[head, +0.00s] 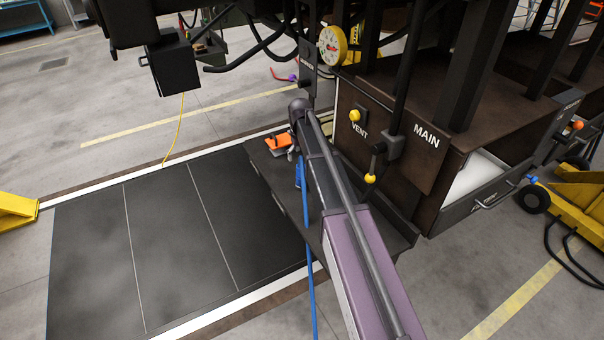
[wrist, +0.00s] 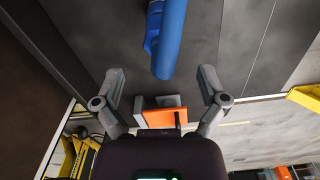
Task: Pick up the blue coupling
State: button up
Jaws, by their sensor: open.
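The blue coupling (wrist: 166,38) shows in the wrist view as a thick blue cylinder with a side piece, at the top middle. Its near end reaches between my fingertips, with a gap on both sides. In the head view the blue coupling (head: 299,174) is a small blue shape left of my arm, with a blue hose running down from it. My gripper (wrist: 162,74) is open, one finger on each side, holding nothing. In the head view my arm mostly hides the gripper. I cannot tell how far the coupling lies below my fingers.
An orange block with grey parts (head: 279,143) sits on a dark shelf (head: 272,180); it also shows between the finger bases in the wrist view (wrist: 160,117). A brown panel marked VENT and MAIN (head: 392,140) stands right of my arm. A dark floor plate (head: 150,240) is clear.

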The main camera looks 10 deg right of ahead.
aim_at(301, 166)
jog(key=shift+f, duration=0.1)
dwell(0.3)
jog(key=f+b, duration=0.3)
jog(key=shift+s+f+b, duration=0.25)
jog(key=shift+s+b, duration=0.05)
jog(key=shift+f+b, duration=0.75)
jog(key=shift+b, duration=0.05)
grip_shut()
jog(key=shift+r, duration=0.2)
notch_tip(301, 166, up, 10)
jog(key=p, duration=1)
jog(key=shift+f, duration=0.2)
dwell(0.5)
